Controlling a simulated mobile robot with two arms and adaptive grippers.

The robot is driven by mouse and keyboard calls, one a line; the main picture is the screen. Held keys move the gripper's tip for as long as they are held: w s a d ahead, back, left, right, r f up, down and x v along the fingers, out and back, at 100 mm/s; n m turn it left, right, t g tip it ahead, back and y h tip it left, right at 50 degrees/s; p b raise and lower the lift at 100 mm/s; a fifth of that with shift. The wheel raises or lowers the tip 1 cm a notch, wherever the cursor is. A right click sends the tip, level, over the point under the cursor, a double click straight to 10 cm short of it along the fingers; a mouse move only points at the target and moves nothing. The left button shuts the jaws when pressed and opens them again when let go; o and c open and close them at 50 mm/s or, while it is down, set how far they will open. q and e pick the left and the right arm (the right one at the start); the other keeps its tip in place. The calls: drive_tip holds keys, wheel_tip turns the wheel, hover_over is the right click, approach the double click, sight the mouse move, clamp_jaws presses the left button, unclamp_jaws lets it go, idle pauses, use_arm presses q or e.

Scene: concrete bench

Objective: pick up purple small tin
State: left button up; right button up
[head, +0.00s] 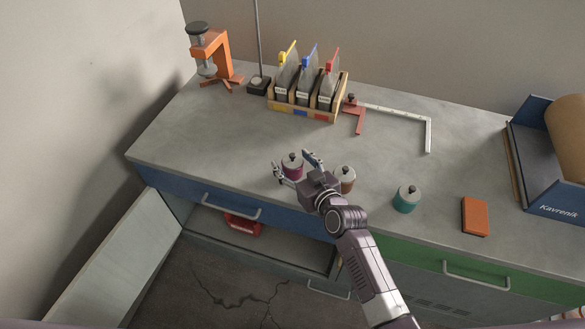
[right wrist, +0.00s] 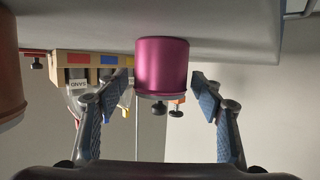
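The purple small tin (head: 292,170) stands upright near the front edge of the concrete bench, left of a brown tin. It has a grey lid with a dark knob. My right gripper (head: 293,165) is open, with its fingers spread to either side of the purple tin. In the right wrist view the purple tin (right wrist: 162,66) appears upside down, between and slightly ahead of the two open fingers (right wrist: 160,100), with gaps on both sides. My left gripper is not in view.
A brown tin (head: 345,178) stands close on the right, partly behind my right gripper. A teal tin (head: 407,199) and an orange block (head: 474,216) lie farther right. A wooden rack (head: 303,107) of pouches stands behind.

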drive_tip(key=c, duration=1.3)
drive_tip(key=shift+r, duration=0.1)
